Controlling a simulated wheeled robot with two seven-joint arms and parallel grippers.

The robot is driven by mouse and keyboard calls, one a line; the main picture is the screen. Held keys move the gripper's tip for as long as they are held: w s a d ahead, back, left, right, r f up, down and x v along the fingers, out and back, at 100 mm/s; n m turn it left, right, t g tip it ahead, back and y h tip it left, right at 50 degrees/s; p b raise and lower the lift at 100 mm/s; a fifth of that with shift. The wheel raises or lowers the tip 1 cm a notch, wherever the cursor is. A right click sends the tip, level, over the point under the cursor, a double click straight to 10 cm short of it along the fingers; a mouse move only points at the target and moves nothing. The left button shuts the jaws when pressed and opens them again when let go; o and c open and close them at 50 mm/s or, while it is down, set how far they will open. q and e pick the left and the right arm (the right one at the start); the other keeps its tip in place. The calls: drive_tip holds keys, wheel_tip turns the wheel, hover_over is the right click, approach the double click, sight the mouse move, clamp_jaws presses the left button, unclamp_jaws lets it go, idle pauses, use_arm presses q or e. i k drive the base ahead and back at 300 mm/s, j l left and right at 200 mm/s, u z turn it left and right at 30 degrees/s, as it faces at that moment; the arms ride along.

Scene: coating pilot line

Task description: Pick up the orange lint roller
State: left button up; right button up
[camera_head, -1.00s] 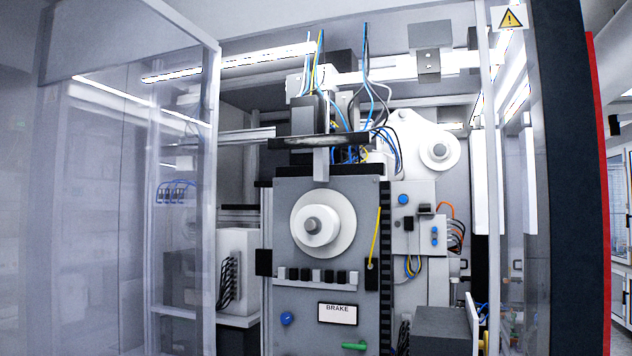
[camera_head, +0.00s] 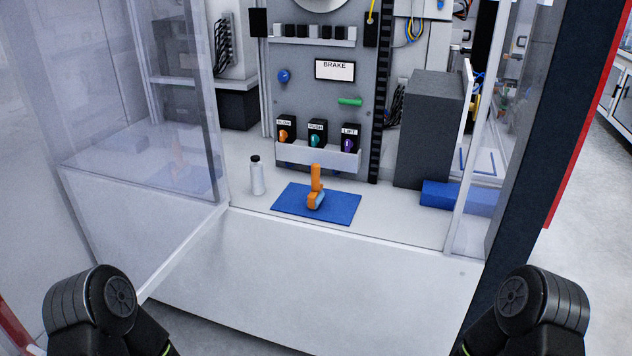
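The orange lint roller (camera_head: 316,183) stands on a blue mat (camera_head: 345,209) on the white floor of the machine bay. Its orange handle points up and its grey-blue roller head is at the bottom. Nothing covers it. My two arms show at the lower left and lower right corners of the head view, well apart from the roller. Neither gripper is in view.
A white bottle with a black cap (camera_head: 257,177) stands left of the mat. A dark grey box (camera_head: 427,130) and a blue block (camera_head: 459,198) are at the right. A clear door panel (camera_head: 150,100) stands at the left. A dark post (camera_head: 535,130) is at the right.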

sight(317, 194)
drive_tip(key=i+j+z, duration=0.2)
drive_tip(key=z, duration=0.25)
drive_tip(key=i+j+z, duration=0.5)
drive_tip(key=j+z, duration=0.2)
drive_tip(key=z, duration=0.15)
